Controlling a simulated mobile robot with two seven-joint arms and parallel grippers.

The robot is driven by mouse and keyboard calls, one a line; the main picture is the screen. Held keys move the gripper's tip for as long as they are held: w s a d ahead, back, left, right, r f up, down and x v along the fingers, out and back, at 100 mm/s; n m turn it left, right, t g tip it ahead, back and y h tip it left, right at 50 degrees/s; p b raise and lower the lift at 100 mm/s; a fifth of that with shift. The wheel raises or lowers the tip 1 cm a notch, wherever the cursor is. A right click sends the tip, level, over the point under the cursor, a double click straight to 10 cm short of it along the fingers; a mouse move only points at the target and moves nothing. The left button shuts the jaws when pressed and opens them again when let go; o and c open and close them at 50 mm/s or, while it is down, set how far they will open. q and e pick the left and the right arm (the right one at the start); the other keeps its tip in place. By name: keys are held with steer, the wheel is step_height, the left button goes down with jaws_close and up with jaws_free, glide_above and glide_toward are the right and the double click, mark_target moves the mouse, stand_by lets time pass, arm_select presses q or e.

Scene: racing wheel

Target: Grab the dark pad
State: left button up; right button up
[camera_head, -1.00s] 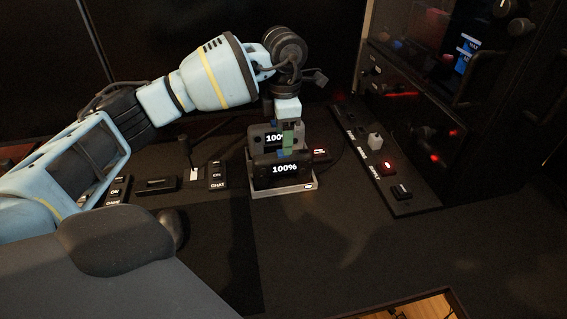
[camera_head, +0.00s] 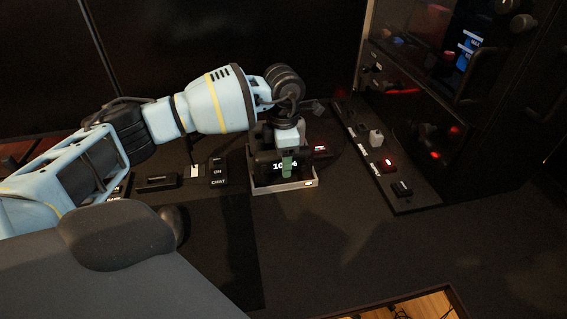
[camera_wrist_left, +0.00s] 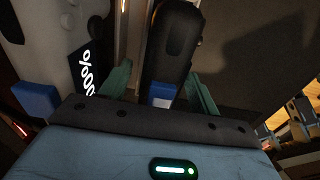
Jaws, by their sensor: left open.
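The dark pad (camera_head: 264,168) stands upright at the front of a small light charging dock (camera_head: 284,188). My left gripper (camera_head: 287,165) is over it from above, and a green finger crosses in front of its lit screen. In the left wrist view the dark pad (camera_wrist_left: 173,45) lies between the two green fingers of my left gripper (camera_wrist_left: 160,88). The fingers are spread, with a gap visible on the left side of the pad. A paler pad (camera_wrist_left: 45,35) with a "100%" screen is left of the fingers. My right gripper is out of view.
A row of labelled switches (camera_head: 217,172) lies left of the dock. A button panel (camera_head: 388,168) with a red-lit button stands to the right, beside a dark cabinet. The desk (camera_head: 340,235) in front of the dock is clear.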

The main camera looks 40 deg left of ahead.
arm_select(q)
steer(key=c, duration=1.2)
steer(key=shift+r, duration=0.15)
steer(key=shift+r, duration=0.55)
step_height(320, 180, up, 2)
steer(key=shift+w+r, duration=0.1)
steer(key=s+d, duration=0.2)
steer(key=s, duration=0.2)
steer(key=s+d+r, duration=0.1)
steer(key=s+d, duration=0.2)
steer(key=s, duration=0.2)
steer(key=s+d, duration=0.3)
steer(key=s, duration=0.2)
steer(key=shift+d+r, duration=0.1)
steer(key=shift+r, duration=0.15)
